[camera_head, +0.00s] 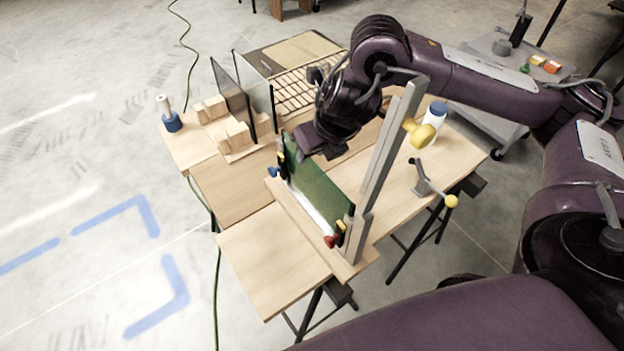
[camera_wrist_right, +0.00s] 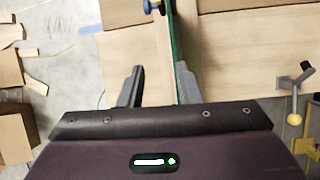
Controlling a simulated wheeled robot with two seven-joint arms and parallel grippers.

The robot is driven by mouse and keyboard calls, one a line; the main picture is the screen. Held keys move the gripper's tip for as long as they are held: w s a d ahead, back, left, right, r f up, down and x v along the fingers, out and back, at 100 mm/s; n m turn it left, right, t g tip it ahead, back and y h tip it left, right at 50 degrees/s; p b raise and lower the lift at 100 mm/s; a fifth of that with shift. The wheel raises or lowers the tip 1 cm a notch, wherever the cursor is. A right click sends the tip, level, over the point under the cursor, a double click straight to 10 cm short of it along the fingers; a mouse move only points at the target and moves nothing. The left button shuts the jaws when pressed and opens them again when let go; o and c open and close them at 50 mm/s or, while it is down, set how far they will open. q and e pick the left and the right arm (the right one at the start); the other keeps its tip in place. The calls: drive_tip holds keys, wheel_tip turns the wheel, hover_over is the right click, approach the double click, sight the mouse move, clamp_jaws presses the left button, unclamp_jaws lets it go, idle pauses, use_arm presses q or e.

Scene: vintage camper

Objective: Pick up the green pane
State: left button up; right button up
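The green pane (camera_head: 316,190) stands upright in a wooden frame on the workbench in the head view, with small clips at both ends. In the right wrist view the pane (camera_wrist_right: 173,45) is seen nearly edge-on as a thin green strip. My right gripper (camera_head: 308,150) is at the pane's upper edge, toward its far end. In the wrist view its fingers (camera_wrist_right: 160,68) are apart, and the pane's line runs between them, closer to the right finger. I cannot tell whether they touch it. My left gripper is not in view.
Dark panes (camera_head: 232,90) in wooden blocks, a wire rack (camera_head: 295,92), a blue-capped bottle (camera_head: 435,118) and a blue-based tool (camera_head: 172,122) are on the bench. The front-left board (camera_head: 270,265) is clear.

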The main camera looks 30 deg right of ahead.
sight(316, 165)
drive_tip(key=shift+s+d+f+n+h, duration=0.15)
drive_tip(key=shift+d, duration=0.25)
drive_tip(key=shift+s+d+f+n+h, duration=0.1)
drive_tip(key=shift+d+n+h, duration=0.05)
drive_tip(key=shift+d, duration=0.25)
drive_tip(key=f, duration=0.1)
drive_tip(key=f+b, duration=0.1)
drive_tip(key=f, duration=0.1)
drive_tip(key=shift+w, duration=0.2)
drive_tip(key=x, duration=0.4)
drive_tip(key=shift+f+p, duration=0.35)
drive_tip(key=shift+p, duration=0.05)
drive_tip(key=shift+w, duration=0.1)
drive_tip(key=c, duration=0.6)
clamp_jaws()
drive_tip(key=shift+r, duration=0.1)
